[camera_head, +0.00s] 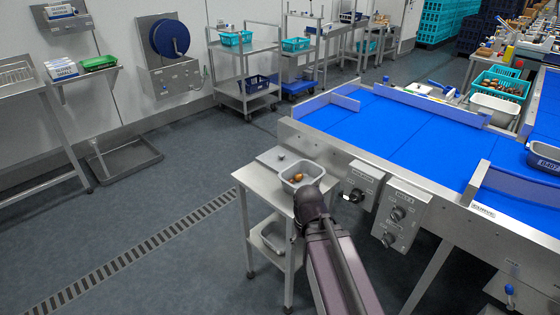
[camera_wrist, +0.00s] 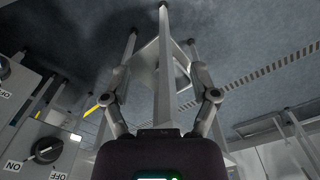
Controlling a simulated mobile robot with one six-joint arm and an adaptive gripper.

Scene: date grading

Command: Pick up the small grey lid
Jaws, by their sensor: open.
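On the small steel side table (camera_head: 262,166), a small flat grey piece with a dark knob (camera_head: 281,157) lies behind the tray; it looks like the lid, but it is too small to be sure. A grey tray (camera_head: 301,187) with a few brown dates stands in front of it. My gripper (camera_wrist: 160,82) is open and empty in the wrist view, its two fingers spread wide. A table leg and the underside of a table show beyond and between the fingers. The lid is not visible in the wrist view. In the head view my arm's end hides the fingers.
The blue conveyor (camera_head: 390,128) stands right of the side table, with control boxes (camera_head: 400,212) on its front. The wrist view shows a dial (camera_wrist: 45,150) at left. A lower shelf (camera_head: 268,238) holds another tray. Open floor lies to the left.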

